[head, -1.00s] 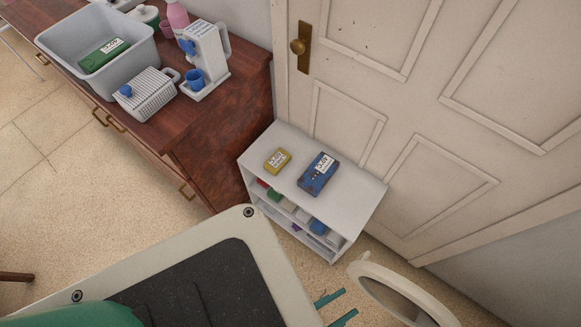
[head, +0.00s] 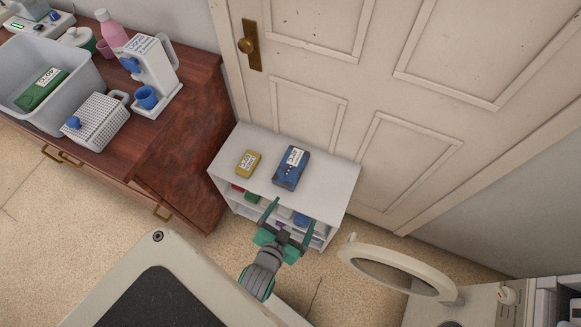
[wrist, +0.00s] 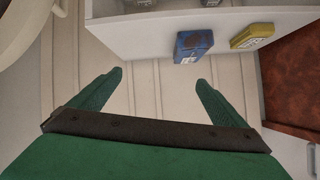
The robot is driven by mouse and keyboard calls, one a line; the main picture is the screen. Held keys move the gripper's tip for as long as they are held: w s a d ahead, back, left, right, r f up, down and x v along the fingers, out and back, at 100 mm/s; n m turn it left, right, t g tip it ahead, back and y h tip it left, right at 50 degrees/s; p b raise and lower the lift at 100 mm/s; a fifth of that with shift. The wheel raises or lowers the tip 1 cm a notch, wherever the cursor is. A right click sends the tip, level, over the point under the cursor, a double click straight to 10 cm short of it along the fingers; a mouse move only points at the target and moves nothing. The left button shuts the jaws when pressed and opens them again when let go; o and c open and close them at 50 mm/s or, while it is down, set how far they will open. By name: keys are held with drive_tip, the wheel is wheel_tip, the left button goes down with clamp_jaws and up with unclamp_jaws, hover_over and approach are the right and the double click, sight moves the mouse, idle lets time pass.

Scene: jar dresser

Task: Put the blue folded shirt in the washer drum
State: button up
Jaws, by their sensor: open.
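The blue folded shirt (head: 291,168), a flat blue pack with a white label, lies on top of a small white shelf unit (head: 335,190). My gripper (head: 289,219) is open and empty, at the front of the shelf unit and apart from the shirt. The green fingers (wrist: 160,80) are spread in the wrist view. The washer's round door (head: 398,268) stands open at the lower right; the drum inside cannot be seen.
A yellow pack (head: 248,163) lies left of the shirt, with a gap between. Several coloured items sit on the shelves below. A wooden dresser (head: 175,165) with a grey bin (head: 85,75), a coffee machine and jars stands left. A closed door (head: 330,90) rises behind.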

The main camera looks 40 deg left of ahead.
drive_tip(key=w+a+f+n+g, duration=0.1)
drive_tip(key=w+a+f+g, duration=0.1)
drive_tip(key=w+a, duration=0.5)
drive_tip(key=n, duration=0.1)
approach(291, 165)
drive_tip(key=shift+s+a+r+g+h, duration=0.1)
drive_tip(key=shift+a+r+g+h, duration=0.3)
drive_tip(key=shift+a+r, duration=0.05)
drive_tip(key=shift+w+a+f, duration=0.1)
drive_tip(key=shift+w+f, duration=0.2)
drive_tip(key=shift+w, duration=0.2)
drive_tip(key=x, duration=1)
drive_tip(key=shift+s+d+f, duration=0.1)
drive_tip(key=shift+d+f, duration=0.05)
drive_tip(key=shift+d, duration=0.1)
drive_tip(key=shift+c, duration=0.7)
drive_tip(key=c, duration=1.2)
